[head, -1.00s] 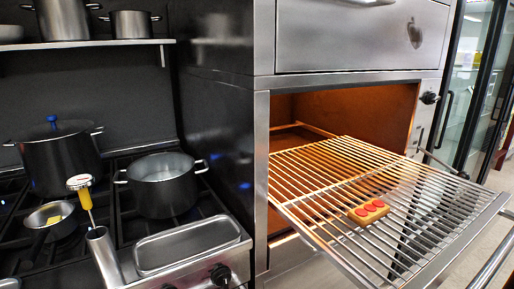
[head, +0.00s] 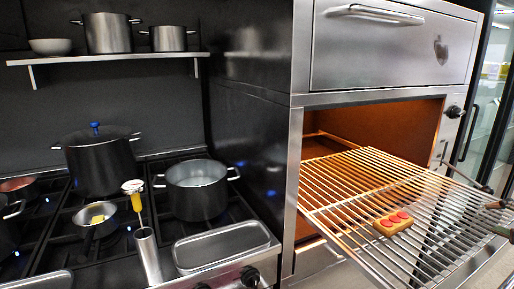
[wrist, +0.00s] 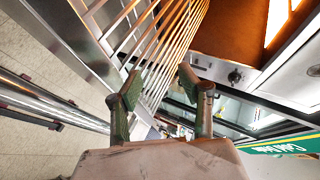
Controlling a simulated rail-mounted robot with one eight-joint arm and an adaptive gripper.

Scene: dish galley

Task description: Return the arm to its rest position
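My gripper (wrist: 158,76) is open and empty in the wrist view, its two fingers spread apart with nothing between them. The bars of the pulled-out oven rack (wrist: 150,40) show beyond the fingertips. In the head view, small dark parts at the right edge, over the outer side of the rack (head: 350,215), look like my gripper's fingers; the rest of the arm is out of view. A tan block with red discs (head: 393,223) lies on the rack, apart from these parts.
The oven (head: 375,120) stands open with its rack sticking out. To the left, the stove holds a black lidded pot (head: 100,165), an open pot (head: 197,192), a small pan (head: 94,222) with something yellow, and a metal tray (head: 222,246). A shelf (head: 110,58) carries more pots.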

